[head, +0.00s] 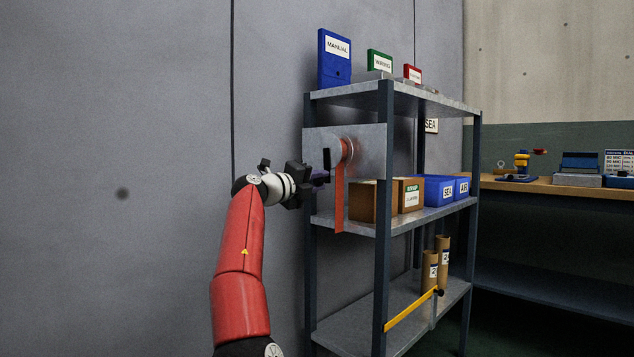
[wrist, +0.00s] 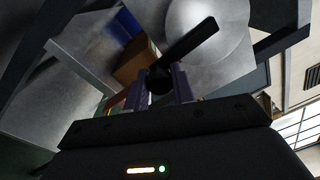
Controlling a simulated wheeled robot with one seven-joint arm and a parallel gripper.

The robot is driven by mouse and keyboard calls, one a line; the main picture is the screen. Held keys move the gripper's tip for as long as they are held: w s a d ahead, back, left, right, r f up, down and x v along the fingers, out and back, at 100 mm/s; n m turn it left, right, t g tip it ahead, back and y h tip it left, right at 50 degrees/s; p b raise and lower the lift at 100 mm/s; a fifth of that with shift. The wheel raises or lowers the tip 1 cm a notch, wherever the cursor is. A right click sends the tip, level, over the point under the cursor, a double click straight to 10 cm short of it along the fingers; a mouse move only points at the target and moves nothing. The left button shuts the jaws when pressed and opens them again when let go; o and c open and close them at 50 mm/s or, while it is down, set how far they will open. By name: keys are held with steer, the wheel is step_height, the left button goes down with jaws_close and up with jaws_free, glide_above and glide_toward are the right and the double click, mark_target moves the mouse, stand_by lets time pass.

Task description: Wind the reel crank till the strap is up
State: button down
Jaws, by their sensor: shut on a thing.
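The reel (head: 346,151) is mounted on a grey metal plate (head: 369,143) on the shelf's left side. An orange strap (head: 339,199) hangs from it to just below the middle shelf's edge. The black crank (head: 326,158) sits in front of the reel. My gripper (head: 320,178) reaches in from the left at the crank's lower end. In the wrist view the crank arm (wrist: 190,43) slants up to the right, and my gripper (wrist: 160,85) is shut on its dark knob. The reel's round face (wrist: 208,25) shows behind it.
The shelf unit (head: 385,220) holds cardboard boxes (head: 410,195) and blue bins (head: 438,190) on its middle board. Binders (head: 335,58) stand on top, and tubes (head: 443,260) stand below. A workbench (head: 540,185) is at the right. The wall is close behind my arm.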

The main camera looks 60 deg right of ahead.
steer(key=shift+w+d+m, duration=0.1)
steer(key=shift+w+m, duration=0.15)
steer(key=shift+m, duration=0.15)
steer(key=shift+w, duration=0.1)
steer(key=c, duration=1.2)
jaws_free()
steer(key=shift+o, duration=0.2)
